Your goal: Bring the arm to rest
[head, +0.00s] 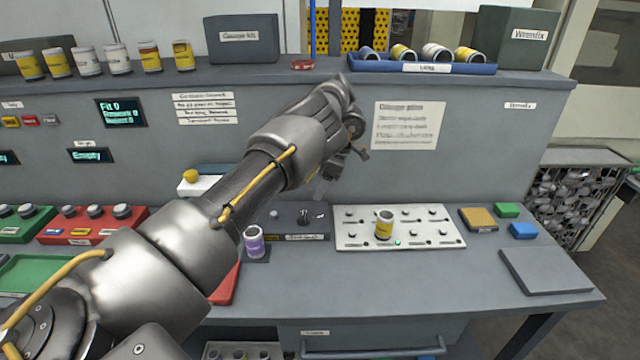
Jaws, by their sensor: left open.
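My left arm reaches in from the lower left across the grey workbench (400,285). My left gripper (340,178) hangs in the air in front of the bench's back panel, above and left of the white fixture plate (440,236). Its fingers are partly hidden by the wrist, and I see nothing held in it. A ring-shaped part with a yellow band (384,226) stands upright on the white plate, apart from the gripper. A purple and white part (254,241) stands on a dark pad left of the plate. My right gripper does not show.
A blue tray (425,68) with several cylinders sits on the upper shelf. A red tray (90,225) and a green tray (20,226) lie at the left. A grey flat plate (545,270) lies at the right.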

